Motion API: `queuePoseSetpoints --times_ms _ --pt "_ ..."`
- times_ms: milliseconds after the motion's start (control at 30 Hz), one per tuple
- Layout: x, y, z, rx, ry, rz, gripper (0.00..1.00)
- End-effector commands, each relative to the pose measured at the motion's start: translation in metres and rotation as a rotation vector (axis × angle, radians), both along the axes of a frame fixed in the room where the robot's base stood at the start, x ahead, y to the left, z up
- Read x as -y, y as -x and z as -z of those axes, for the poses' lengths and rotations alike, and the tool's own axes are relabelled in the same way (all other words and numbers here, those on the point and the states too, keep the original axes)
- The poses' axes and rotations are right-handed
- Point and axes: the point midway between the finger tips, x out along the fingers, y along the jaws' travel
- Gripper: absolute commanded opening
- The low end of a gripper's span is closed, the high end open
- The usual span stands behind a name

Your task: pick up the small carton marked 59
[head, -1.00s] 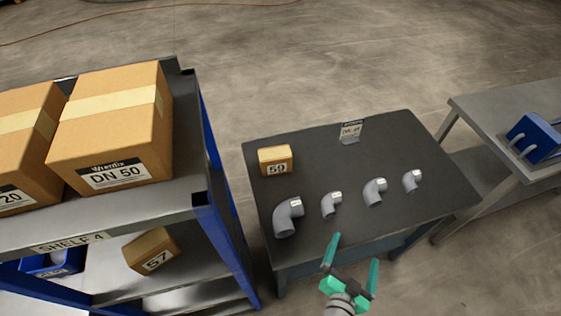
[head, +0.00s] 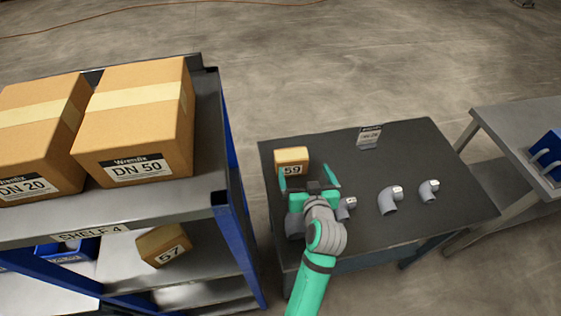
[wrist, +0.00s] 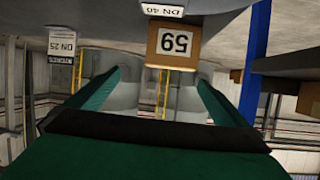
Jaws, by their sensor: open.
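The small carton marked 59 (head: 291,159) stands on the dark table (head: 400,150) near its far left corner. In the wrist view the carton (wrist: 174,46) appears at the upper middle, beyond the fingers, with its 59 label facing the camera. My gripper (head: 309,177) is open and empty, over the left part of the table. It is on the near side of the carton, apart from it as far as the wrist view shows. My gripper hides part of the table and most of the elbows at the left.
Grey pipe elbows (head: 390,200) stand to the right of my gripper. A sign (head: 369,137) stands at the table's back. The blue-post shelf rack (head: 231,200) on the left holds large boxes (head: 135,120) and a carton marked 57 (head: 164,244). Another table (head: 515,115) is at right.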

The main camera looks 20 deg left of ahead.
Motion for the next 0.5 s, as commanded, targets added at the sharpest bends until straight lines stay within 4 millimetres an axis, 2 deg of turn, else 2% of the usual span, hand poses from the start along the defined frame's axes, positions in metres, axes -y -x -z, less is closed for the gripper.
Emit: queuePoseSetpoints --times_ms 133,500 --pt "-0.015 -0.007 -0.003 0.001 0.029 -0.030 1.00" --pt "-0.036 -0.044 0.015 0.002 0.030 -0.027 1.00"
